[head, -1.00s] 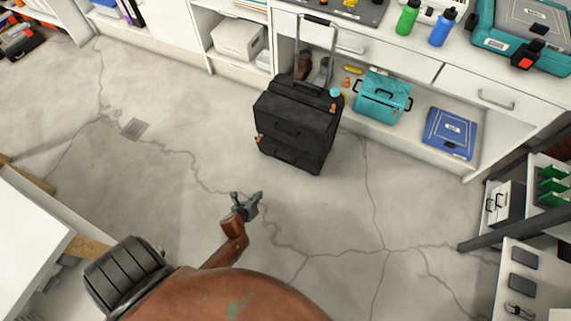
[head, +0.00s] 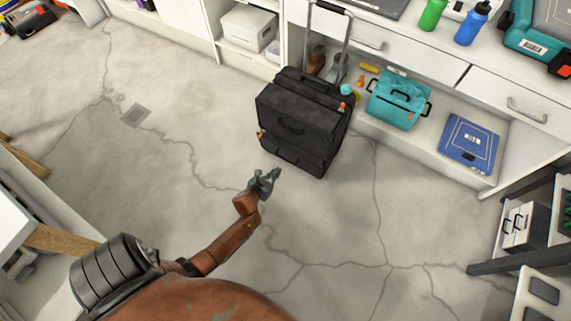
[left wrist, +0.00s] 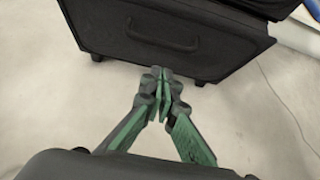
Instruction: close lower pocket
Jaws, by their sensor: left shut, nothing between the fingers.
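A black suitcase (head: 305,115) with a raised pull handle stands upright on the floor. Its lower pocket (head: 294,153) is on the lower front, with an orange tab (head: 262,135) at its left end. In the left wrist view a black front panel with a handle (left wrist: 165,38) fills the top of the picture. Whether the pocket is open is hard to tell. My left gripper (head: 270,177) is shut and empty, in front of the suitcase's lower left side, apart from it. Its fingertips (left wrist: 163,78) meet in the left wrist view. My right gripper is not in view.
Behind the suitcase is a white workbench (head: 400,52) with a teal bag (head: 399,98) and a blue case (head: 467,142) on its low shelf. A dark rack (head: 520,228) stands at the right. The floor around the suitcase is clear.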

